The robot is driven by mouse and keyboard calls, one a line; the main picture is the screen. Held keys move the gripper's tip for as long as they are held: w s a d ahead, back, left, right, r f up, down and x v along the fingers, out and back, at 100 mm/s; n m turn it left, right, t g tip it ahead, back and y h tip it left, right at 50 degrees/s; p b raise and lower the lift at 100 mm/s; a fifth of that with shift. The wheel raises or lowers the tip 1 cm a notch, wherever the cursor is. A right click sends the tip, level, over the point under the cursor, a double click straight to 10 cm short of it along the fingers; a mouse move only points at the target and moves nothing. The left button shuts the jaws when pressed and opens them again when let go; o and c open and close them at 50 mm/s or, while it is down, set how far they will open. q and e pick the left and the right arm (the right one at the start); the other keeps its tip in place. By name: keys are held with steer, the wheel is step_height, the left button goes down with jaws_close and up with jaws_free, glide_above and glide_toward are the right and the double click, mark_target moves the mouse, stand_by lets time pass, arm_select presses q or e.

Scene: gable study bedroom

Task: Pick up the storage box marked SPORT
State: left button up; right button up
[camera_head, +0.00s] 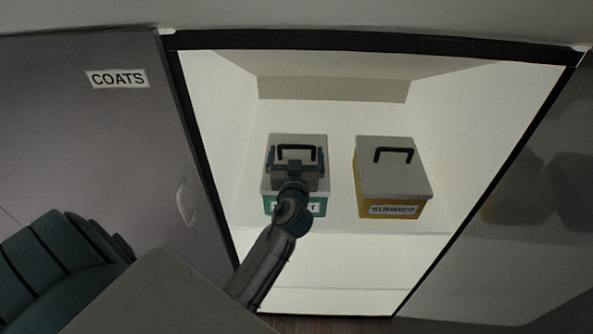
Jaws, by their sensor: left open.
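A green box with a grey lid (285,139) and a black top handle (296,148) stands at the left inside the white cupboard. My arm hides the middle of its white label; a final T shows, so I cannot read the whole word. My left gripper (296,160) is open over this lid, with its fingers apart on either side of the handle. I cannot tell whether they touch the box. My right gripper is not in view.
A yellow box marked SUMMER (393,170), with a grey lid and black handle, stands to the right, with a gap between. A grey door marked COATS (110,140) is at the left. The cupboard's dark frame (376,42) edges the opening. A teal padded seat (60,258) is at lower left.

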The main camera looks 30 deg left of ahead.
arm_select(q)
steer(key=shift+w+a, duration=0.15)
steer(key=shift+w, duration=0.15)
steer(key=shift+s, duration=0.1)
steer(key=shift+c, duration=0.9)
steer(key=c, duration=1.3)
